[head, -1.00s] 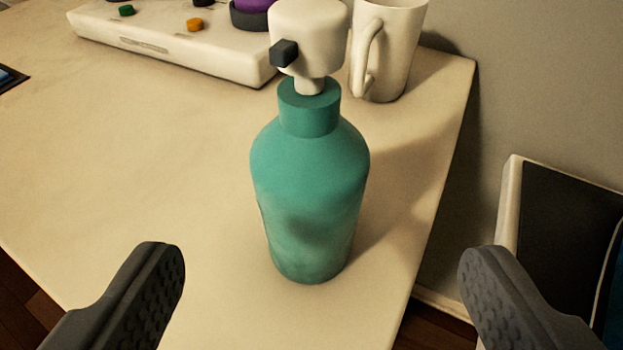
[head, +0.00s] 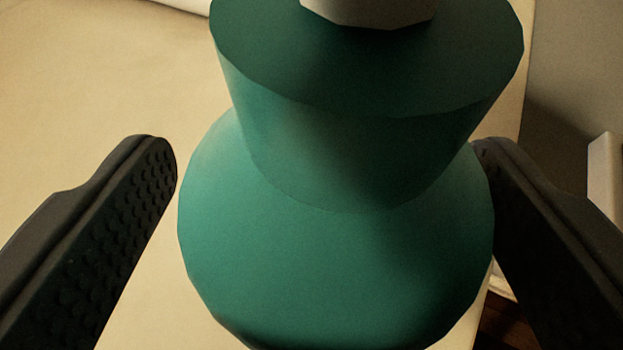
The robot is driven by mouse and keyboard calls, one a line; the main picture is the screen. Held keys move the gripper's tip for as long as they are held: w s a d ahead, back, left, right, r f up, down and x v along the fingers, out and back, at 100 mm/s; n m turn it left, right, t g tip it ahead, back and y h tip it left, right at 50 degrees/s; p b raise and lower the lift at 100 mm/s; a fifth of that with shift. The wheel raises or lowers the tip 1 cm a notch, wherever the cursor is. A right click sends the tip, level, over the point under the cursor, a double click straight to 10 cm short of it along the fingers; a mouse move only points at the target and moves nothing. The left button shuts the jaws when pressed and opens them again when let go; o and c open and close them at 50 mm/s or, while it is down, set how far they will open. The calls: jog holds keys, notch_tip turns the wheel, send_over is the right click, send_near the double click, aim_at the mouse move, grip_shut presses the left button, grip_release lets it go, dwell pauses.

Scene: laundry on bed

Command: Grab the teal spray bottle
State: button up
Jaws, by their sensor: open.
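The teal spray bottle (head: 335,260) fills the middle of the head view, seen close from above. Its neck and shoulder show; only a bit of the white spray head (head: 370,10) shows at the top edge, and the base is out of view. My gripper (head: 325,160) is open, with one dark textured finger on each side of the bottle. A narrow gap shows between the left finger and the bottle. The right finger's tip is partly hidden behind the bottle's right edge; I cannot tell if it touches.
The cream table top (head: 90,90) is bare to the left of the bottle. Its right edge runs close behind the right finger. A grey wall (head: 580,70) and a white-edged object (head: 604,175) are at the right.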

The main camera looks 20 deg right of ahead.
jog(key=c, duration=1.2)
jog(key=shift+r, duration=0.1)
